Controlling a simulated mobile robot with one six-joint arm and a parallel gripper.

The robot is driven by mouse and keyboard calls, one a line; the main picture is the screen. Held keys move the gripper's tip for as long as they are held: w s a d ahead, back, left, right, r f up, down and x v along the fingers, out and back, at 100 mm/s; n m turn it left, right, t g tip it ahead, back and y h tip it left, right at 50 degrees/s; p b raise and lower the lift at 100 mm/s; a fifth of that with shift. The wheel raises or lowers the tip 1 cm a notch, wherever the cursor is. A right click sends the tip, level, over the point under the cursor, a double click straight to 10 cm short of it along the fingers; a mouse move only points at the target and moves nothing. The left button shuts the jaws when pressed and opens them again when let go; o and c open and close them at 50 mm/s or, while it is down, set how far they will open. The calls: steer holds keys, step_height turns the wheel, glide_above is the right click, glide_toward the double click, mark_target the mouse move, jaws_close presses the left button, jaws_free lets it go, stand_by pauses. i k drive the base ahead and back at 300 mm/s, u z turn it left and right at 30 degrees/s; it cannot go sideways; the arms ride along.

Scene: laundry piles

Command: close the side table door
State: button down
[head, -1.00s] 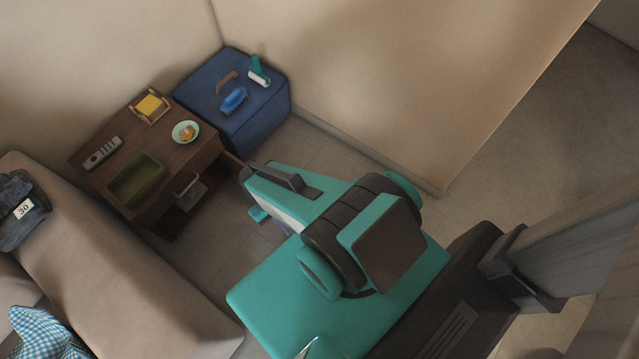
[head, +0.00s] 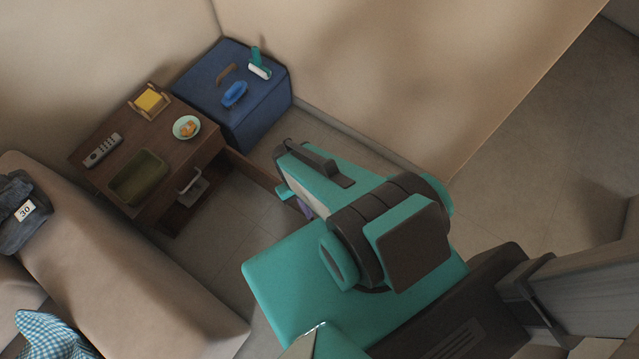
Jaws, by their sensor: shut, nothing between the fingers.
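The side table (head: 118,139) is dark brown wood and stands between the sofa and a blue cube in the head view. Its door (head: 256,175) is open and stands out from the table's right front corner as a thin brown panel. The door's outer end runs behind my arm. My gripper (head: 291,198) is mostly hidden beneath my teal arm; only small teal and purple parts show, close to the door's outer part. It is shut and empty. I cannot tell whether it touches the door.
On the table lie a remote (head: 103,150), a green tray (head: 138,177), a plate with food (head: 186,128) and a yellow item in a wooden holder (head: 150,101). The blue cube (head: 246,115) bears brushes. The beige sofa (head: 130,265) borders the floor at left. Bare floor (head: 225,225) lies before the table.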

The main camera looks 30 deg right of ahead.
mark_target(266, 181)
steer(key=z, duration=0.1)
steer(key=k, duration=1.45)
steer(key=u, duration=1.2)
steer(key=i, duration=0.5)
steer(key=z, duration=0.2)
